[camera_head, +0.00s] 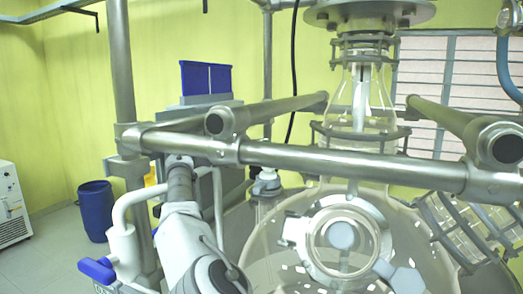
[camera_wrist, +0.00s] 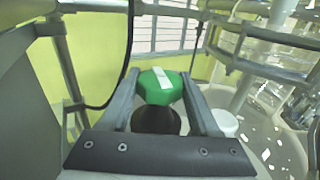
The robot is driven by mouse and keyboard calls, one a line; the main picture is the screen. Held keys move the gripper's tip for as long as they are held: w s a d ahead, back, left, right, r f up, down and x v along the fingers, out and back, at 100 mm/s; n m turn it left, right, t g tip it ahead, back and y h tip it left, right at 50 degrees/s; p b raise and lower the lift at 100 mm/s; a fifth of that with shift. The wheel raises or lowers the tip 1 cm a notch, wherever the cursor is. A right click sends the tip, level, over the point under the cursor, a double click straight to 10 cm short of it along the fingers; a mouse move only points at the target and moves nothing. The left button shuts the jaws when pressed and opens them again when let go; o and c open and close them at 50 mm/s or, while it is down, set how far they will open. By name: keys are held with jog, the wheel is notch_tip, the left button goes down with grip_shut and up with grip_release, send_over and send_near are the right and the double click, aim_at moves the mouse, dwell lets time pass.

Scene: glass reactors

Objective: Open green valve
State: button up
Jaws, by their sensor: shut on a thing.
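The green valve (camera_wrist: 155,90) has a green knob with a white stripe across its top and a black part below it, in the middle of the wrist view. My gripper (camera_wrist: 160,79) has one finger on each side of the green knob and is shut on it. The lower part of the valve is partly hidden by the gripper's dark base. In the head view I cannot make out the green valve or the fingers.
Steel frame pipes (camera_head: 300,158) cross in front of the large glass reactor (camera_head: 290,225). A white cap (camera_wrist: 225,122) sits just right of the right finger. A black cable (camera_wrist: 129,60) hangs at the left. A blue bin (camera_head: 95,210) stands on the floor.

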jog(key=shift+f+n+t+y+b, duration=0.2)
jog(key=shift+n+t+y+b, duration=0.9)
jog(key=shift+b, duration=2.65)
jog(key=n+t+y+b, duration=0.1)
jog(key=y+b, duration=0.1)
jog(key=b, duration=0.2)
jog(key=shift+n+t+y+b, duration=0.6)
jog(key=shift+y+b, duration=0.1)
jog(key=shift+b, duration=0.2)
jog(key=n+t+y+b, duration=0.1)
jog(key=n+y+b, duration=0.1)
jog(key=y+b, duration=0.1)
jog(key=shift+d, duration=0.1)
jog(key=shift+r+n+t+y, duration=0.2)
jog(key=shift+n+t+y, duration=0.2)
jog(key=shift+n+y, duration=0.5)
jog(key=o, duration=1.1)
